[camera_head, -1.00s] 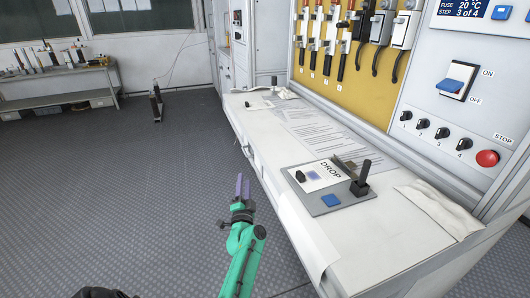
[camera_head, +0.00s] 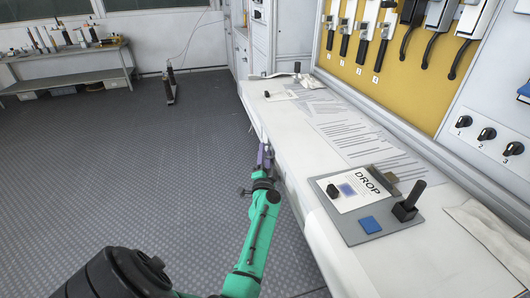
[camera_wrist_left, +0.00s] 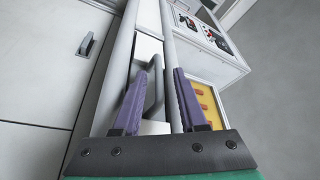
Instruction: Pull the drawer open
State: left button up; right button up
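The grey bar handle (camera_wrist_left: 156,92) shows in the left wrist view on a narrow pale front (camera_wrist_left: 148,47), which appears to be the drawer. My left gripper (camera_wrist_left: 160,85) has its two purple fingers apart, with the handle seen between them. I cannot tell whether the fingers touch the handle. In the head view my left gripper (camera_head: 265,152), on its green arm, is at the front side of the white bench (camera_head: 312,215). The drawer front and handle are mostly hidden there. My right gripper is not in view.
A grey control plate (camera_head: 376,228) marked DROP, with a black lever, and paper sheets (camera_head: 345,130) lie on the bench. A second handle (camera_wrist_left: 86,44) is on the panel at left in the wrist view.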

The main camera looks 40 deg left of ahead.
pick_arm(q)
grip_shut()
dwell(1.3)
